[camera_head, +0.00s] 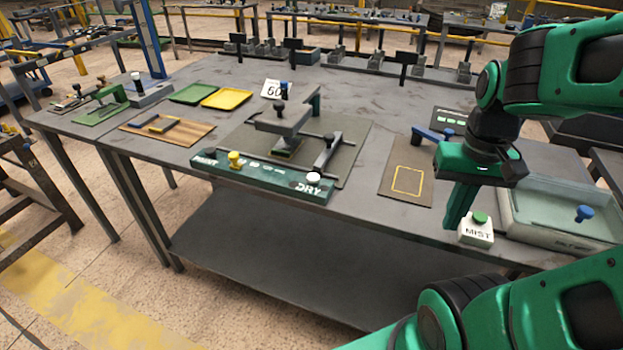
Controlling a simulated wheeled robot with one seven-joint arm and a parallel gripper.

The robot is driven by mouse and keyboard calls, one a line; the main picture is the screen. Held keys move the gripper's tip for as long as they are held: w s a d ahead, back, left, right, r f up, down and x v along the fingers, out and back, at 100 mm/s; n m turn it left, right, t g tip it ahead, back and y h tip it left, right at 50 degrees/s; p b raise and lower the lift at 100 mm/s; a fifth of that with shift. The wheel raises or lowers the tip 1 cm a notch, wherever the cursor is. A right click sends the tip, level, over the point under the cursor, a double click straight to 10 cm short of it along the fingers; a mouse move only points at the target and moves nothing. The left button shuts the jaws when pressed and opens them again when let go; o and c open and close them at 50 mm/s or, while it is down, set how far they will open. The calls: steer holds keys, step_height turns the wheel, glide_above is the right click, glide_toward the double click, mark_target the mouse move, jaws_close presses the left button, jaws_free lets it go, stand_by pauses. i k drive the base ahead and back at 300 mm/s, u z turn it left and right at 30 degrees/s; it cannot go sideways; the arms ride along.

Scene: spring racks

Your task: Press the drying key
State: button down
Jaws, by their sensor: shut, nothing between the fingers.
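The drying key is a white round button (313,177) at the right end of a dark green front bar (262,178), beside the white letters DRY. A yellow knob (235,160) stands at the bar's left end. My gripper (453,222) is at the right, pointing down with its green fingers shut and empty. It is well to the right of the drying key, apart from it. Its fingertips are just left of a white MIST box (477,232) with a green button (480,217); I cannot tell whether they touch it.
A press-like fixture (284,117) stands behind the bar. A mat with a yellow outline (408,180) lies between the bar and my gripper. A shallow clear tray (565,238) is at the right. Green (192,93) and yellow (227,98) trays lie back left.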

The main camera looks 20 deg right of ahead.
mark_target(313, 178)
steer(key=k, duration=1.35)
steer(key=u, duration=0.55)
steer(key=i, duration=1.05)
steer(key=u, duration=0.3)
